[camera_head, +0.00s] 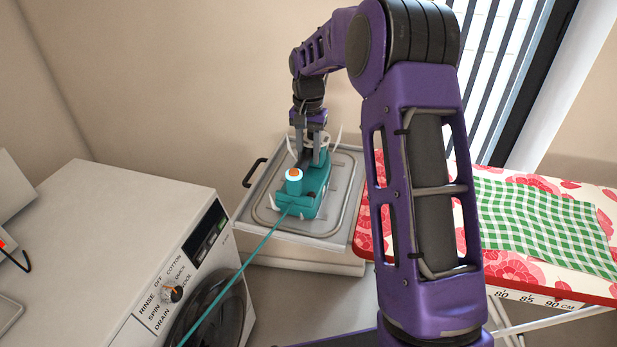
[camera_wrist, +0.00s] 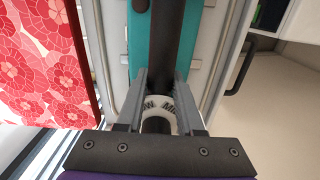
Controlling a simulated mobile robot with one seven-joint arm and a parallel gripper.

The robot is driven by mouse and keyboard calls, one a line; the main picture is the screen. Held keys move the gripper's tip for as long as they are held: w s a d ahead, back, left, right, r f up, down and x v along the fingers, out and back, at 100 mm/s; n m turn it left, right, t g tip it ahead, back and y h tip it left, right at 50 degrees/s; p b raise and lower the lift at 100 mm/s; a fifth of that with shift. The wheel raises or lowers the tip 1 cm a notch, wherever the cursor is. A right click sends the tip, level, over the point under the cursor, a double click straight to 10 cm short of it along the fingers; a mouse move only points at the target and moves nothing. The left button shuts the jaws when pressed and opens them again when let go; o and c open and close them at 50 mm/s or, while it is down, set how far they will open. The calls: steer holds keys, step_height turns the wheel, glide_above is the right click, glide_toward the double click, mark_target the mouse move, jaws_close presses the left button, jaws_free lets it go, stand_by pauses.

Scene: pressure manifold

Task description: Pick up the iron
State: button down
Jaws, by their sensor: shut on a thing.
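The iron (camera_head: 318,196) is teal with a black handle and a white cap with an orange top. It is on or just above the grey tray, and I cannot tell whether it touches it. My gripper (camera_head: 308,160) points down over the iron and is shut on its handle. In the wrist view the fingers (camera_wrist: 161,82) stand on either side of the black handle (camera_wrist: 172,45), with the teal body (camera_wrist: 202,40) below and a white dial (camera_wrist: 158,108) between them. A teal cord (camera_head: 240,272) runs from the iron to the lower left. The iron's underside is hidden.
The grey tray (camera_head: 262,232) has a black side handle (camera_head: 254,173). A white washing machine (camera_head: 88,232) stands at left. An ironing board with a red floral cover (camera_head: 520,268) and a green checked cloth (camera_head: 545,220) lies at right, close to the tray. A wall is behind.

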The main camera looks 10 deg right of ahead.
steer(key=shift+w+r, duration=0.1)
steer(key=shift+w, duration=0.05)
steer(key=shift+r, duration=0.15)
steer(key=shift+r+p, duration=0.45)
steer(key=shift+r, duration=4.3)
steer(key=shift+r, duration=0.1)
